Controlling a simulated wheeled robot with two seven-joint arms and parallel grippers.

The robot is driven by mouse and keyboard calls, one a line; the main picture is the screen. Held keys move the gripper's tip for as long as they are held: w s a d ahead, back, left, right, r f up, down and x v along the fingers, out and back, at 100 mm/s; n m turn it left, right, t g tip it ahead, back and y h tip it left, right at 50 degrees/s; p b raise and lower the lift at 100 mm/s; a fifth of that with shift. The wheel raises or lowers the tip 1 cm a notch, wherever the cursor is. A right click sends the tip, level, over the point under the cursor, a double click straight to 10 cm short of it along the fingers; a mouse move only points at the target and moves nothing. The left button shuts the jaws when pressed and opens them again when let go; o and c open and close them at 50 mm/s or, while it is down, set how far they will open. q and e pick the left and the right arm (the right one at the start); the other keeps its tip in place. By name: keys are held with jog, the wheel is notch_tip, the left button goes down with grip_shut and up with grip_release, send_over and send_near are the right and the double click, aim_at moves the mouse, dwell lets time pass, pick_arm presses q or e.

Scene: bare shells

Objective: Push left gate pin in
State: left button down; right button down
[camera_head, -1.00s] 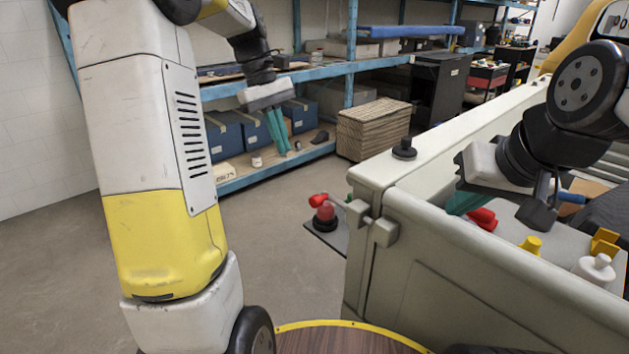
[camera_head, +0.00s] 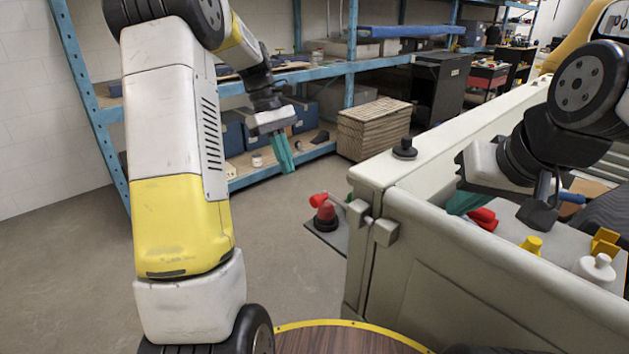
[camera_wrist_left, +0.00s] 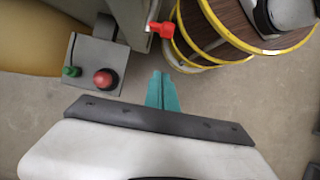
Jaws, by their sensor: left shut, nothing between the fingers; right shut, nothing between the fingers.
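The red handle (camera_wrist_left: 160,29) also shows in the left wrist view, beyond and apart from the fingertips. My left gripper (camera_head: 290,172) is shut and empty, its teal fingers pointing down, up and left of the handle in the head view; it also shows in the left wrist view (camera_wrist_left: 161,76). My right gripper (camera_head: 458,204) is shut beside a red piece (camera_head: 484,218) inside the bed.
A control box (camera_wrist_left: 95,65) with a red button (camera_wrist_left: 104,78) and a green button (camera_wrist_left: 72,71) stands near the pin. A black knob (camera_head: 405,149) sits on the bed wall. Blue shelving (camera_head: 280,78) stands behind. Open floor lies left of the gate.

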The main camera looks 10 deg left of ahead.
aim_at(321, 199)
pick_arm(q)
jog(key=s+d+f, duration=0.3)
jog(key=d+f, duration=0.1)
jog(key=d, duration=0.1)
jog(key=shift+s+f, duration=0.2)
jog(key=shift+s, duration=0.15)
jog(key=shift+d, duration=0.1)
jog(key=s+d, duration=0.1)
jog(key=d, duration=0.1)
jog(key=s+d, duration=0.2)
jog(key=shift+s+d, duration=0.25)
jog(key=shift+s, duration=0.05)
